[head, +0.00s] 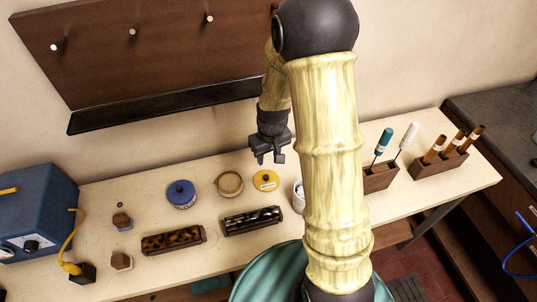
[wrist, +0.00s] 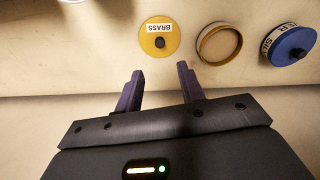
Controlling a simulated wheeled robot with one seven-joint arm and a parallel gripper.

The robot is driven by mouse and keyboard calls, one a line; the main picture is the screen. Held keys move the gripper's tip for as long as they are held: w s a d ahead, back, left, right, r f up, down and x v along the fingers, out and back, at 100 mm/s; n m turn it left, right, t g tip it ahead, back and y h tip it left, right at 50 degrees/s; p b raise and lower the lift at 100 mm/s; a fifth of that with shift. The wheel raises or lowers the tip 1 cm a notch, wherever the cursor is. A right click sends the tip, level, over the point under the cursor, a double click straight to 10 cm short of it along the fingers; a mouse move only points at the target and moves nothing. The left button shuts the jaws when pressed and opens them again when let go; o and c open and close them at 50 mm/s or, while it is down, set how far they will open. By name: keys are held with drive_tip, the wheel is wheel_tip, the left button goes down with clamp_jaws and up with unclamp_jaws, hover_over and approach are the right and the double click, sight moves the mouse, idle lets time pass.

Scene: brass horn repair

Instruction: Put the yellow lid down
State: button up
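The yellow lid (head: 266,181) with a dark knob and a white label lies on the table, beside an open round pot (head: 230,184). In the wrist view the yellow lid (wrist: 160,40) reads "BRASS" and lies flat, with the open pot (wrist: 219,45) to its right. My gripper (head: 268,158) is above the table, behind the lid in the head view. In the wrist view its two fingers (wrist: 160,82) are apart with nothing between them, and the lid is clear of them.
A blue-lidded pot (head: 181,194) stands left of the open pot. Two wooden trays (head: 172,241) (head: 251,221) lie in front. A white container (head: 298,197) is partly hidden by my arm. A tool block (head: 380,177) stands right, a blue box (head: 38,215) far left.

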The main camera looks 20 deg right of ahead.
drive_tip(key=shift+r, duration=0.1)
drive_tip(key=s+r+m+t, duration=0.1)
drive_tip(key=s+r+m, duration=0.1)
drive_tip(key=s+r, duration=0.8)
drive_tip(key=s, duration=0.2)
drive_tip(key=shift+s+a, duration=0.15)
drive_tip(key=shift+s, duration=0.25)
